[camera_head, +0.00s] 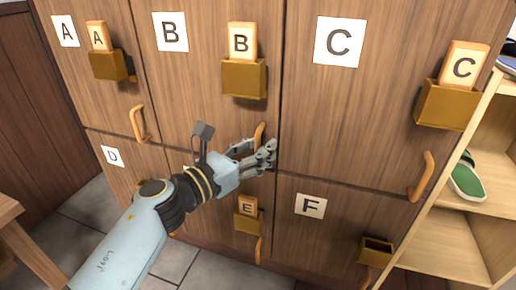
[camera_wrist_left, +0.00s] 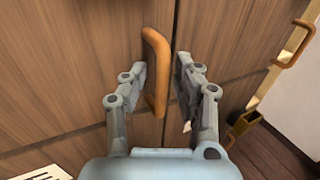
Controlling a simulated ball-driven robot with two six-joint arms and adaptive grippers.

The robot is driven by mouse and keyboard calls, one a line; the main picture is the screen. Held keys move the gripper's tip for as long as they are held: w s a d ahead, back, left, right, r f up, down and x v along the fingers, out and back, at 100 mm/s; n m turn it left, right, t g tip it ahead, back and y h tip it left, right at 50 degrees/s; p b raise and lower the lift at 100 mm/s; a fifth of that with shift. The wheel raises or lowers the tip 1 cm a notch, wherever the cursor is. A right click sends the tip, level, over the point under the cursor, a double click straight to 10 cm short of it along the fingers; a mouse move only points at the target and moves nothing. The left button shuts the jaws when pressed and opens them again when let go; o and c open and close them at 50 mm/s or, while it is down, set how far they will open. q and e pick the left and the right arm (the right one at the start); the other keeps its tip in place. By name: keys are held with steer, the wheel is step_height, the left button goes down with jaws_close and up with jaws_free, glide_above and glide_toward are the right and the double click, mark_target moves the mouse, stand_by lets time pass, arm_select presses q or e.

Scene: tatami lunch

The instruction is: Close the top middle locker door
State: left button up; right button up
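The top middle locker door (camera_head: 190,70) is brown wood with a white B card (camera_head: 171,31). It looks flush with its neighbours. Its curved orange handle (camera_head: 259,135) is near its lower right corner. My left gripper (camera_head: 265,153) is at this handle. In the left wrist view, the handle (camera_wrist_left: 156,70) stands between the two fingers of my left gripper (camera_wrist_left: 162,78). The fingers are open, one on each side. The left fingertip is close to the handle, and I cannot tell whether it touches. My right gripper is not in view.
Door A (camera_head: 85,85) is on the left, door C (camera_head: 345,110) on the right. Doors D, E and F are below. Small boxes (camera_head: 243,80) and handles stick out from the doors. An open shelf with a green shoe (camera_head: 467,180) stands at the right.

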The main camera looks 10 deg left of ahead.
arm_select(q)
steer(key=shift+s+a, duration=0.1)
steer(key=shift+s, duration=0.1)
steer(key=v, duration=1.1)
steer(key=shift+s+a, duration=0.2)
steer(key=shift+a, duration=0.05)
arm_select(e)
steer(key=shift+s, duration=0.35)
